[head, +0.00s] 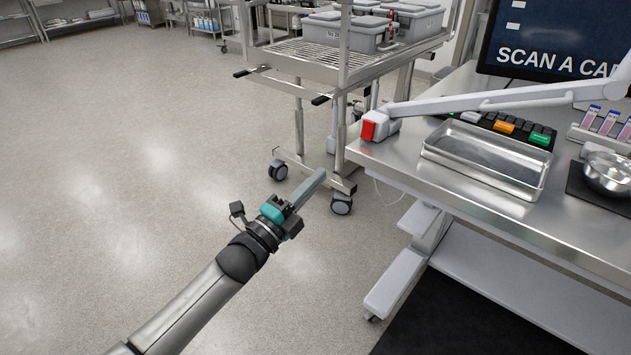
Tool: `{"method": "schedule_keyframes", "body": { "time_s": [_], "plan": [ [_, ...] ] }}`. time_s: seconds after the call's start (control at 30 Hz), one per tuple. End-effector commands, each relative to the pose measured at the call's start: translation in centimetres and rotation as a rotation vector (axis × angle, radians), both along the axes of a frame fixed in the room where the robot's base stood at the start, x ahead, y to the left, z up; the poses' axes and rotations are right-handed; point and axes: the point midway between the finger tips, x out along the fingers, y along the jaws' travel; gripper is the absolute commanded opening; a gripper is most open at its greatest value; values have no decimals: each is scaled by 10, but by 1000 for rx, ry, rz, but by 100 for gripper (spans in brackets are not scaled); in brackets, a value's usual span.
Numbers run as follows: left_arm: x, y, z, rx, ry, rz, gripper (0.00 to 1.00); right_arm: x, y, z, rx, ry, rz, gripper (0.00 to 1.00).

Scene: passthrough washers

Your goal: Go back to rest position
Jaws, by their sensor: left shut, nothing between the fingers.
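My left gripper (314,184) comes in from the lower left in the head view and points up and to the right. Its fingers are closed together with nothing between them. It shows over the open floor, left of the steel table, with the wheels of a cart behind it in the picture. My right gripper is not in view.
A steel table (400,154) stands at the right, bearing a metal tray (487,160), a keyboard, a metal bowl (608,173) and a screen (560,35). A wheeled cart (300,52) with grey bins (345,32) stands behind. The floor (120,150) at left is clear.

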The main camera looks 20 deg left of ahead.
Motion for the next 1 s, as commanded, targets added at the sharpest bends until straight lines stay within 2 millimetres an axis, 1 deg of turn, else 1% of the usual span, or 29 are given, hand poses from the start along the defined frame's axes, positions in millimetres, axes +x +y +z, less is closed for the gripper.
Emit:
{"method": "schedule_keyframes", "body": {
  "time_s": [0.23,0.3,0.37,0.43,0.47,0.5,0.57,0.6,0.67,0.7,0.77,0.8,0.87,0.9,0.97,1.0],
  "plan": [
    [0,0,0,0,0,0,0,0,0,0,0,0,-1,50],
    [0,1,-3,-4,9,1,0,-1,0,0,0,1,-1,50],
    [0,3,-13,-19,38,8,0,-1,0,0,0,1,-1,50],
    [0,8,-36,-55,108,23,0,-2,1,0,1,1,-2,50],
    [0,12,-51,-77,152,34,0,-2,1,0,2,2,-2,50],
    [-2,17,-74,-114,220,53,0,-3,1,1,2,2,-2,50],
    [-9,26,-114,-182,338,88,0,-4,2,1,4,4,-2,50],
    [-16,32,-144,-231,423,117,0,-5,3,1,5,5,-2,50],
    [-31,40,-188,-307,546,164,0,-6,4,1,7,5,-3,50],
    [-44,45,-216,-357,627,199,0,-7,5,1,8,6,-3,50],
    [-65,51,-257,-430,741,256,0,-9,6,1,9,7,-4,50],
    [-82,55,-283,-480,815,297,0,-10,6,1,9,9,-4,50],
    [-110,59,-319,-551,922,362,0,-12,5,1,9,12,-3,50],
    [-131,61,-342,-598,990,409,0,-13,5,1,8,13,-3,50],
    [-164,63,-374,-667,1088,483,0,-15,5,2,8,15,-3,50],
    [-188,64,-395,-709,1151,536,0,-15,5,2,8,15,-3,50]
  ]
}}
